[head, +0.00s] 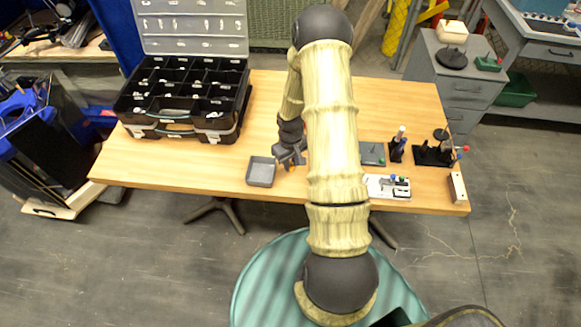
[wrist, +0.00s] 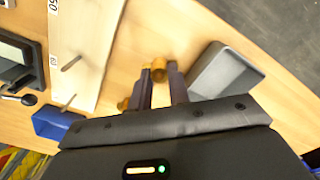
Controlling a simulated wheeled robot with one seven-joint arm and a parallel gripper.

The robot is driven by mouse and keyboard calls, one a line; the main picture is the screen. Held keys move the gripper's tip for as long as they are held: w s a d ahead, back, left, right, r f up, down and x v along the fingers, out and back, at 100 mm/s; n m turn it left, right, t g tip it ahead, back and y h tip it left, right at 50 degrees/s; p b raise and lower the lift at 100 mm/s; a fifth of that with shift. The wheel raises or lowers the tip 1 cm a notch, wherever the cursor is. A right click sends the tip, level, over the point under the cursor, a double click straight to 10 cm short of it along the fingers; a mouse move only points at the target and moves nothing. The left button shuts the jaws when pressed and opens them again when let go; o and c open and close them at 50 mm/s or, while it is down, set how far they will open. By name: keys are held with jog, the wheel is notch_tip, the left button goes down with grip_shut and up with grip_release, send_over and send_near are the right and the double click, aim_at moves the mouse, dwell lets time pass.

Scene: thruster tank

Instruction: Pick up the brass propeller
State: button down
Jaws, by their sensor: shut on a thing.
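The brass propeller (wrist: 159,64) is orange-gold and sits between the fingertips of my gripper (wrist: 160,76) in the wrist view. Parts of it stick out past the fingers, and the rest is hidden behind them. In the head view my gripper (head: 290,157) is low over the front half of the wooden table, just right of a small grey tray, with a small bit of gold showing at its tips. My gripper is shut on the propeller. Whether the propeller touches the table is unclear.
The grey tray (head: 261,171) is close beside my gripper and also shows in the wrist view (wrist: 226,74). A black compartment case (head: 185,95) stands open at the left. A pale board with pins (wrist: 82,45) and a blue bin (wrist: 56,121) show in the wrist view.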

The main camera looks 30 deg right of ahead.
notch_tip(320, 180, up, 7)
jog(key=shift+f, duration=0.2)
jog(key=shift+s+d, duration=0.1)
jog(key=shift+s, duration=0.05)
dwell(0.3)
jog(key=w+a+f, duration=0.1)
jog(key=w+a, duration=0.2)
jog(key=a, duration=0.4)
jog(key=w+a+f+m, duration=0.1)
jog(key=w+a, duration=0.2)
jog(key=a, duration=0.3)
jog(key=shift+w+a+f, duration=0.25)
jog(key=shift+a, duration=0.15)
jog(key=shift+d, duration=0.15)
